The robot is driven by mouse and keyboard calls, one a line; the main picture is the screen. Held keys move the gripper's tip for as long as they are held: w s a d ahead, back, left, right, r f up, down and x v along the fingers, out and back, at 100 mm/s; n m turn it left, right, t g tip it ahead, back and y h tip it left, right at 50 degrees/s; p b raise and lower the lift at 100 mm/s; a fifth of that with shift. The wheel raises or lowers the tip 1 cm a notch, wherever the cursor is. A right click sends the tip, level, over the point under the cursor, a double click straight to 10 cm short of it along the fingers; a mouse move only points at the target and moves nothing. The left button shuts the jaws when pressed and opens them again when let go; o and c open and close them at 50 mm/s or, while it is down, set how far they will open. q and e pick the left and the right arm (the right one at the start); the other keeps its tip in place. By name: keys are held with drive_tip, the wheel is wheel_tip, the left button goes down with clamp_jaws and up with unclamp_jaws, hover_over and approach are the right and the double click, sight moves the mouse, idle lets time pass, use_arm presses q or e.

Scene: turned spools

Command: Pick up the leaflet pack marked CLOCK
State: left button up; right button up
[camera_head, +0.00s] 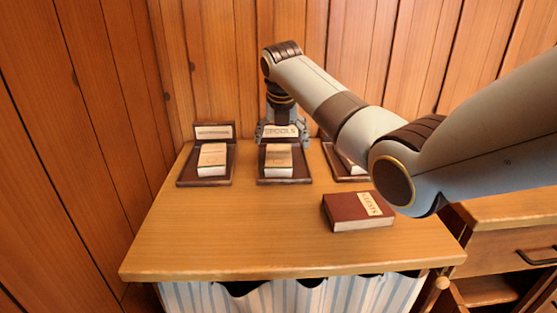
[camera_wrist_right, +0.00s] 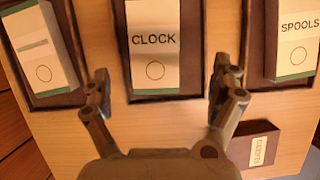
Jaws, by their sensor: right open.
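The leaflet pack marked CLOCK (camera_wrist_right: 154,55) is a white block with a circle and green edges on a dark stand, centred in the right wrist view. In the head view the middle pack (camera_head: 279,160), which seems to be the same one, lies on the middle stand; its print is too small to read. My right gripper (camera_head: 281,130) points down above the back of that stand, by a small sign. In the wrist view its open fingers (camera_wrist_right: 162,75) stand apart, one on each side of the pack's lower part, with nothing between them. My left gripper is not in view.
A pack marked SPOOLS (camera_wrist_right: 297,38) is at right, partly hidden by my arm in the head view. A dark red book (camera_head: 350,213) lies at front right. The tabletop (camera_head: 220,230) is clear at front left; wood walls stand behind and left.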

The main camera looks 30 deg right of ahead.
sight(279, 155)
drive_tip(key=shift+x, duration=0.9)
drive_tip(key=x, duration=0.1)
drive_tip(key=b+x, duration=0.1)
drive_tip(key=x, duration=0.1)
drive_tip(key=b+x, duration=0.1)
drive_tip(key=x, duration=0.1)
drive_tip(key=shift+w+a, duration=0.25)
drive_tip(key=shift+w, duration=0.15)
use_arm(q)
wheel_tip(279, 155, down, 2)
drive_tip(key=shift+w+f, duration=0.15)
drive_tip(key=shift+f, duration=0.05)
use_arm(e)
drive_tip(key=shift+r, duration=0.1)
drive_tip(key=shift+c, duration=0.2)
drive_tip(key=shift+c, duration=1.2)
drive_tip(key=c, duration=1.1)
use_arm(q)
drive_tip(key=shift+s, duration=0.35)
